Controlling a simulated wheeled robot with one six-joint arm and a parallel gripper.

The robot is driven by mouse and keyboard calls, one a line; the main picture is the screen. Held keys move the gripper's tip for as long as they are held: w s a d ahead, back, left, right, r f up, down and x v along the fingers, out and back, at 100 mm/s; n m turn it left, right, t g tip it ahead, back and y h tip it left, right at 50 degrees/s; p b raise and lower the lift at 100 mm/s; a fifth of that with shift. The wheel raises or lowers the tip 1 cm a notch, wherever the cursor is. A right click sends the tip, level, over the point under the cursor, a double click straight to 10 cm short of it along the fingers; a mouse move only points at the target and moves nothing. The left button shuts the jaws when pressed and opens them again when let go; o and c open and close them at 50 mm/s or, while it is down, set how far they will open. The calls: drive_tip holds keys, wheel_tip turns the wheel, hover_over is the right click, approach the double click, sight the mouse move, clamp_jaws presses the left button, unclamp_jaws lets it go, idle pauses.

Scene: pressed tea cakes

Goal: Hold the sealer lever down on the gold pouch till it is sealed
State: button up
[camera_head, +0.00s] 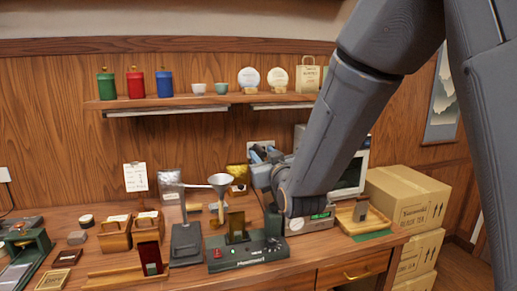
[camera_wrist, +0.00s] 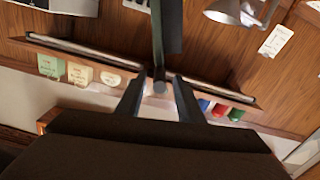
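The sealer (camera_head: 248,253) is a dark green unit with a red knob on the bench. A gold-brown pouch (camera_head: 237,222) stands upright at it. My gripper (camera_head: 262,153) is above and behind the sealer, its fingers apart. In the wrist view my gripper (camera_wrist: 162,73) shows two spread fingers. A dark bar with a round end, apparently the sealer lever (camera_wrist: 158,40), runs down into the gap between them. A gap shows on its right; I cannot tell whether either finger touches it. In the head view my arm and wrist hide much of the lever.
A wall shelf (camera_head: 200,101) holds canisters, cups and plates behind. Cardboard boxes (camera_head: 408,200) are stacked at right.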

drive_tip(key=shift+p+x, duration=0.75)
drive_tip(key=shift+x, duration=1.7)
clamp_jaws()
